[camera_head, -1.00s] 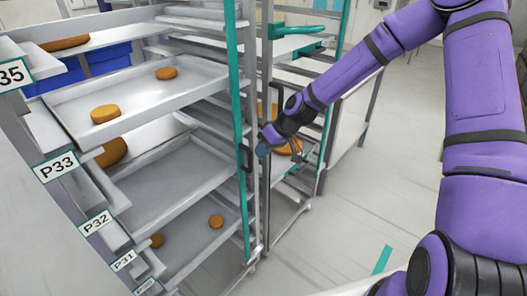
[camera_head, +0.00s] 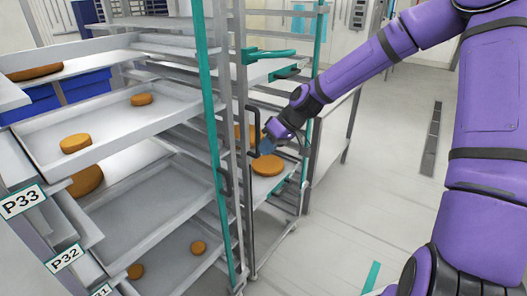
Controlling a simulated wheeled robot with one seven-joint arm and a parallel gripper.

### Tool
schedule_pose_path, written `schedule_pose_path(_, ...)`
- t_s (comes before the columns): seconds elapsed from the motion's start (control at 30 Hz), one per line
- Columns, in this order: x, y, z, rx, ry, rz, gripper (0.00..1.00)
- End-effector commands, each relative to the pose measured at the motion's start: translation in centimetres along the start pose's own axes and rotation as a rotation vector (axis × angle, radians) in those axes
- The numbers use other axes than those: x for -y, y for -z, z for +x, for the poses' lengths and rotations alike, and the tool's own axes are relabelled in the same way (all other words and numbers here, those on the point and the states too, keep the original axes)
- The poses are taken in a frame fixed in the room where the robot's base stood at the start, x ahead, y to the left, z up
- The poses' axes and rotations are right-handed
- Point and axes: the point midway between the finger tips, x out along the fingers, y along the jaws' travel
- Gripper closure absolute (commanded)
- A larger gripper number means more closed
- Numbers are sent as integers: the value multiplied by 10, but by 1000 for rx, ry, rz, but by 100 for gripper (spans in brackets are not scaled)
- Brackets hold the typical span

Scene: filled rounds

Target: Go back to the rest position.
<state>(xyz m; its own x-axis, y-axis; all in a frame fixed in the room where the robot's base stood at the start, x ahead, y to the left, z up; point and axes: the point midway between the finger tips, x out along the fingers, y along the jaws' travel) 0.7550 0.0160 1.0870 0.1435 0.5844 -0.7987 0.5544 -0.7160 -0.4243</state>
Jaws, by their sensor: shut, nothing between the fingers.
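My gripper (camera_head: 266,146) is at the end of my purple arm, in the middle of the head view. It is shut and empty. It is in front of the second rack (camera_head: 309,95), close to a black upright handle. A round orange-brown piece (camera_head: 267,169) lies on a shelf just below it in the picture. Another brown piece (camera_head: 243,132) shows partly behind the handle and gripper. I cannot tell how far the gripper is from the rack.
A rack at the left holds trays (camera_head: 134,122) with several round brown pieces (camera_head: 75,143) and labels such as P33 (camera_head: 22,201). A teal post (camera_head: 208,120) edges it. A teal handle (camera_head: 268,56) sticks out behind.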

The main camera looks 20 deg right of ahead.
Motion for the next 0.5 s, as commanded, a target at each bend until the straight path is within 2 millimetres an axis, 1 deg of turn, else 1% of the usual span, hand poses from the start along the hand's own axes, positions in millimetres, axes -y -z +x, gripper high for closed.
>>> schedule_pose_path(0.37, 0, 0, 0, 2, -2, 0, 100)
schedule_pose_path(0.5, 6, -6, -2, 38, -32, -5, 100)
